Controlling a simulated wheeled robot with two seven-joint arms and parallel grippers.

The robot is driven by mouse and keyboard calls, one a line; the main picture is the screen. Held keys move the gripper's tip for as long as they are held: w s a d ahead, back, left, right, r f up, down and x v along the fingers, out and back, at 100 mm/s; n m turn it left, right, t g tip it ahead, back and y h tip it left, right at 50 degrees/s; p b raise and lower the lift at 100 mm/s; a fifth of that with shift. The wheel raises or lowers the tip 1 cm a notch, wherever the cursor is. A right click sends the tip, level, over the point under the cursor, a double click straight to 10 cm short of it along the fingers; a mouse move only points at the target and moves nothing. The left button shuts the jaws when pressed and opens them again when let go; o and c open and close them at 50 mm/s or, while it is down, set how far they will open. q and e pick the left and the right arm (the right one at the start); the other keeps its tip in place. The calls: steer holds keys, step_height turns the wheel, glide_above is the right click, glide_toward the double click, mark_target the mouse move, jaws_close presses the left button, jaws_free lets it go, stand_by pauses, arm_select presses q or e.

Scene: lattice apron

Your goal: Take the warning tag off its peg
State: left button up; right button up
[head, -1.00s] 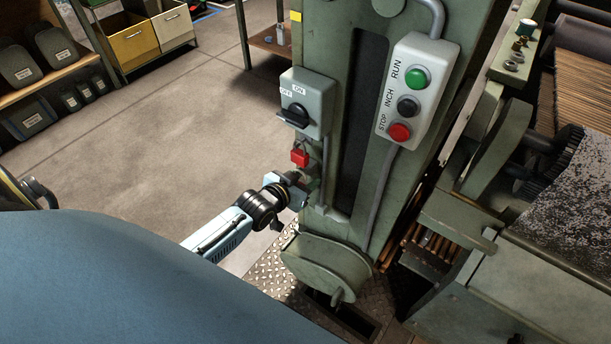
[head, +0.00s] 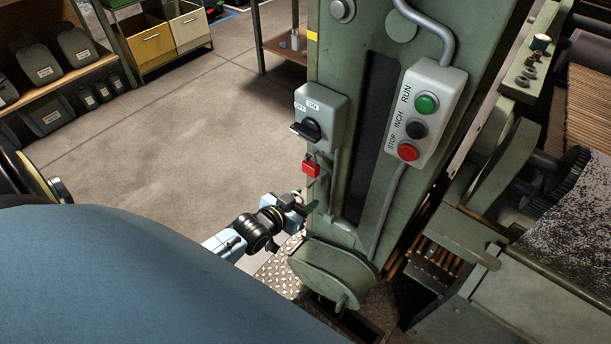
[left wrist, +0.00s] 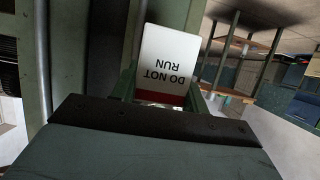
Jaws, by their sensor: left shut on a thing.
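The warning tag (left wrist: 166,62) is a white card reading DO NOT RUN with a red band, upside down in the left wrist view. My left gripper (left wrist: 168,98) is shut on its red-banded end. In the head view my left gripper (head: 303,204) is at the machine column's left edge, below the red padlock (head: 310,166). The tag is too small to make out there. I cannot make out the peg, or whether the tag touches it. My right gripper is not in view.
The green machine column (head: 345,225) carries a switch box (head: 318,113) above the padlock and a RUN/INCH/STOP button box (head: 422,115) to its right. A round cover (head: 330,272) juts out below my gripper. Open floor (head: 215,125) lies to the left.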

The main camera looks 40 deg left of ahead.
arm_select(q)
steer(key=s+p, duration=0.2)
steer(key=s, duration=0.2)
steer(key=shift+s+a, duration=0.15)
steer(key=shift+s, duration=0.05)
stand_by(0.4)
